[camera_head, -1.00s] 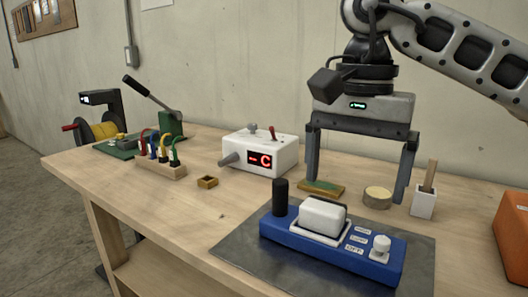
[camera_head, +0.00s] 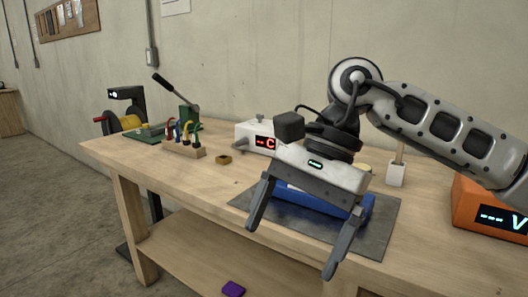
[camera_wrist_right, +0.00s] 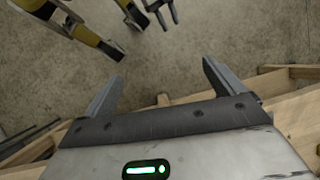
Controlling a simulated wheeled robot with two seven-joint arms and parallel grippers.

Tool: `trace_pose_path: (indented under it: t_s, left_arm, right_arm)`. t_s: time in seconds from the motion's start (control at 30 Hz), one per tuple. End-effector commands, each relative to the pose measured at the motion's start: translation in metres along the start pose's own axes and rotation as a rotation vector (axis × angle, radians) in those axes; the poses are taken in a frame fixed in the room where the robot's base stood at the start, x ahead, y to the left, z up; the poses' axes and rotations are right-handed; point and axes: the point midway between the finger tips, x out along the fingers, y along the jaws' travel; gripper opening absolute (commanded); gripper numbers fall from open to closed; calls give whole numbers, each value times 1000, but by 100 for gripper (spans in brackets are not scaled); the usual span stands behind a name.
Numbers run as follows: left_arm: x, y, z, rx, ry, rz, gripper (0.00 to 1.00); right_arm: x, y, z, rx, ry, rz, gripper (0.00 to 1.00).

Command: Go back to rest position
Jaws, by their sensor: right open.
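My right gripper (camera_head: 294,243) is open and empty, in front of and above the workbench (camera_head: 180,190), its two fingers spread and pointing down. It partly covers a blue device (camera_head: 318,203) that lies on a dark mat (camera_head: 380,222). My left gripper does not show in the head view. In the right wrist view a gripper-like dark end shows at the top, probably mine, with its jaw state unclear.
A white box with a red "C" display (camera_head: 250,134), a small rack with coloured loops (camera_head: 184,150) and a green lever press (camera_head: 188,116) stand on the bench. An orange meter (camera_head: 480,217) is at the right. A purple item (camera_head: 233,289) lies on the lower shelf.

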Motion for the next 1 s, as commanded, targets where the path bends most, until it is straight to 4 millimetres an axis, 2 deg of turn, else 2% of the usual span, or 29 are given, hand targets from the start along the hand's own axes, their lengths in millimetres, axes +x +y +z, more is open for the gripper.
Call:
trace_pose_path:
  t_s: [0.1, 0.27, 0.3, 0.37, 0.47, 0.57, 0.67, 0.77, 0.83, 0.87, 0.9, 1.0]
  left_arm:
    - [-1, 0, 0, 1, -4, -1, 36]
    - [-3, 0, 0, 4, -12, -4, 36]
    - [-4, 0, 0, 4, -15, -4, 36]
    - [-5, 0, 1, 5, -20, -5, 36]
    - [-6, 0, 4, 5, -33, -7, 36]
    - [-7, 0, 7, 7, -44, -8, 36]
    - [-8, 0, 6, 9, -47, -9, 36]
    - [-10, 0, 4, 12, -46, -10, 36]
    - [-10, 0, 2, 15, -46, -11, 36]
    - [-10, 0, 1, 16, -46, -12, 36]
    - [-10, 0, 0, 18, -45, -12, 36]
    - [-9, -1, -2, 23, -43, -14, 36]
  right_arm:
    - [29, -10, 26, 55, -211, -46, 94]
    - [54, -28, 75, 224, -628, -119, 94]
    - [54, -33, 88, 293, -765, -133, 94]
    - [50, -40, 103, 415, -978, -150, 94]
    - [36, -52, 110, 647, -1329, -155, 94]
    - [20, -60, 93, 910, -1674, -129, 94]
    - [15, -61, 54, 1196, -2013, -74, 94]
    - [26, -50, 2, 1497, -2341, 7, 94]
    - [47, -34, -36, 1713, -2565, 80, 94]
    - [59, -25, -53, -1721, 2535, -108, 94]
    - [78, -10, -73, -1645, 2373, -139, 94]
    - [128, 33, -110, -1455, 2017, -188, 94]
